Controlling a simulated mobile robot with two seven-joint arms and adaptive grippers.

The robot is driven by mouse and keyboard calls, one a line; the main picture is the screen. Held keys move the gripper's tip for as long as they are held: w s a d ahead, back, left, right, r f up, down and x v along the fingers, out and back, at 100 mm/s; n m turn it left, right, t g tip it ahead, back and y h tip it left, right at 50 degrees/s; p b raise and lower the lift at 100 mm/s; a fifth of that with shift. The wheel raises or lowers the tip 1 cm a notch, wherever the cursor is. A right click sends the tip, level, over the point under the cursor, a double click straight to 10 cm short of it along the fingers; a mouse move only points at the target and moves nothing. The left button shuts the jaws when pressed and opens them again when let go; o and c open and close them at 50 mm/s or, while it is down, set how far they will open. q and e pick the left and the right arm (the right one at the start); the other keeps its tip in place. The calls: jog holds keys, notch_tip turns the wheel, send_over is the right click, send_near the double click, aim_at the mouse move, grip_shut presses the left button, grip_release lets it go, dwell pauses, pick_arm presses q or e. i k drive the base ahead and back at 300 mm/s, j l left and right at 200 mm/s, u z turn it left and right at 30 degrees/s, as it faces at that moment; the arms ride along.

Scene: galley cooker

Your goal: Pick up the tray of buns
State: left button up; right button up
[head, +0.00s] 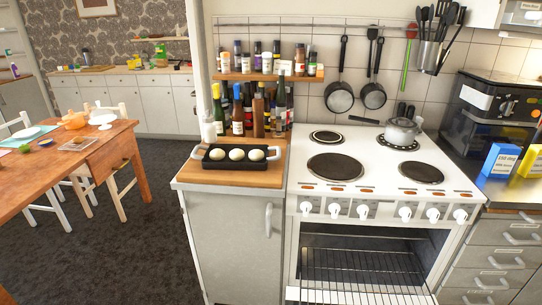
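A small dark tray (203,161) sits on the wooden top of the cabinet left of the cooker. Three pale round buns (236,155) lie in a row in it. The tray has a light-coloured handle at its left end and another at its right end. Bottles stand close behind it. Neither of my grippers shows in the head view.
The white cooker (377,170) stands right of the cabinet, its oven open with a rack (362,266) visible. A pot (401,130) sits on a back burner. Several bottles (258,115) crowd behind the tray. A wooden table (105,150) is at left. Dark carpet (130,245) in front is clear.

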aim_at(233, 157)
jog(key=l+u, duration=0.1)
jog(key=u, duration=0.35)
jog(key=z, duration=0.95)
jog(key=j+z, duration=0.2)
jog(key=z, duration=0.15)
jog(key=j+z, duration=0.25)
jog(key=z, duration=0.15)
jog(key=j+z, duration=0.2)
jog(key=z, duration=0.15)
jog(key=k+j+z, duration=0.15)
jog(key=j+z, duration=0.15)
jog(key=k+j+z, duration=0.25)
jog(key=j, duration=0.25)
